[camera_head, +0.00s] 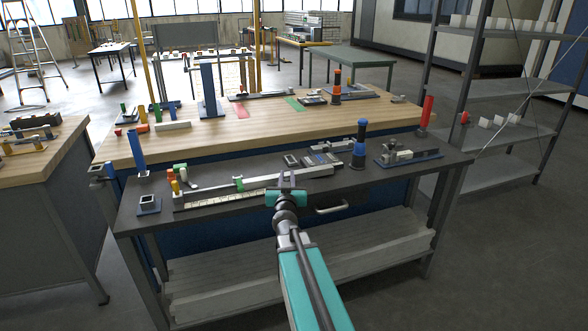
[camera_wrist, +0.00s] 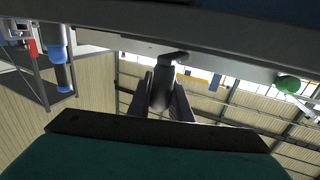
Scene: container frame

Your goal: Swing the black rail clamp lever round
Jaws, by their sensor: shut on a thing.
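The long grey rail (camera_head: 312,172) lies along the dark front bench, with a white scale strip in front of it. My gripper (camera_head: 287,180) is at the rail's front side, right of the middle. In the wrist view my gripper (camera_wrist: 164,82) has its two dark fingers closed around the black clamp lever (camera_wrist: 173,57), whose bent end shows above the fingertips under the rail's edge. In the head view the gripper hides the lever.
A green piece (camera_head: 239,184) sits on the rail to the left. A blue-and-black stacked post (camera_head: 359,145) stands behind and right of the gripper. A clamp fixture (camera_head: 405,155) is further right. A drawer handle (camera_head: 331,207) is below the bench edge.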

